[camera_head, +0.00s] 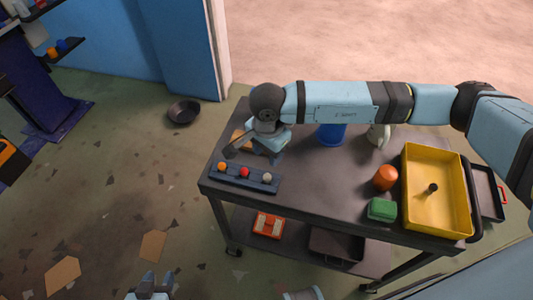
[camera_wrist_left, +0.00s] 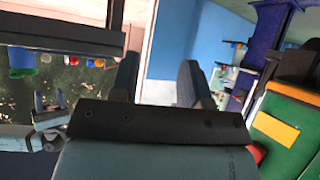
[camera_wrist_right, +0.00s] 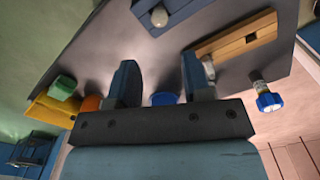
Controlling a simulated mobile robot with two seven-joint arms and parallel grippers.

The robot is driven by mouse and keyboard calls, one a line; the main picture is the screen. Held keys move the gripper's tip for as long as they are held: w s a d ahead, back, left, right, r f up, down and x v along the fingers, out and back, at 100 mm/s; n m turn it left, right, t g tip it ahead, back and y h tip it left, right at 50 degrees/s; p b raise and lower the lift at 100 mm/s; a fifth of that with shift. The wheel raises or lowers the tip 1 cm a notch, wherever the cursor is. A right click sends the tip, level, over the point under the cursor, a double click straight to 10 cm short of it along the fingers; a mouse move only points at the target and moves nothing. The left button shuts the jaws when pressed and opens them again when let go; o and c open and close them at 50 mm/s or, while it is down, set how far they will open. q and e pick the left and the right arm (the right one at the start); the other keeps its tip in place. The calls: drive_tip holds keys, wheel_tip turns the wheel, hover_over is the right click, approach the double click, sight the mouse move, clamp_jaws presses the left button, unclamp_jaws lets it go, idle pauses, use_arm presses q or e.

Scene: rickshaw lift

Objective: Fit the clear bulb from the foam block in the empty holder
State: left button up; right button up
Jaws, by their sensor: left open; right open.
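In the head view, a dark blue rail (camera_head: 245,179) on the cart's near left part carries an orange, a red and a pale bulb (camera_head: 267,177). In the right wrist view, a pale bulb (camera_wrist_right: 159,16) shows at the top. A tan block (camera_wrist_right: 235,36) with a dark recess lies nearby, and another pale rounded bulb (camera_wrist_right: 208,68) is partly hidden by a finger. I cannot tell which part is foam or the empty holder. My right gripper (camera_wrist_right: 161,82) is open, above the cart top. My left gripper (camera_head: 149,284) is open and empty, low in front of the cart.
The dark cart top (camera_head: 325,180) also bears a blue container (camera_head: 331,135), an orange object (camera_head: 385,177), a green box (camera_head: 381,209) and a yellow tray (camera_head: 418,212). Its middle is mostly clear. A dark bowl (camera_head: 183,111) lies on the floor.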

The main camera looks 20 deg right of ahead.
sight(267, 175)
wheel_tip(267, 175, down, 8)
drive_tip(key=b, duration=0.5)
drive_tip(key=shift+a+f, duration=0.1)
drive_tip(key=shift+f, duration=0.15)
drive_tip(key=shift+f+b, duration=0.4)
drive_tip(key=shift+f, duration=0.2)
use_arm(q)
drive_tip(key=f, duration=0.2)
drive_tip(key=d+f, duration=0.1)
drive_tip(key=shift+w+f, duration=0.25)
drive_tip(key=shift+w, duration=0.15)
drive_tip(key=shift+a, duration=0.1)
drive_tip(key=shift+s+a+f, duration=0.15)
drive_tip(key=shift+a+f, duration=0.05)
drive_tip(key=shift+f, duration=0.05)
use_arm(e)
drive_tip(key=c, duration=0.6)
drive_tip(key=shift+r, duration=0.1)
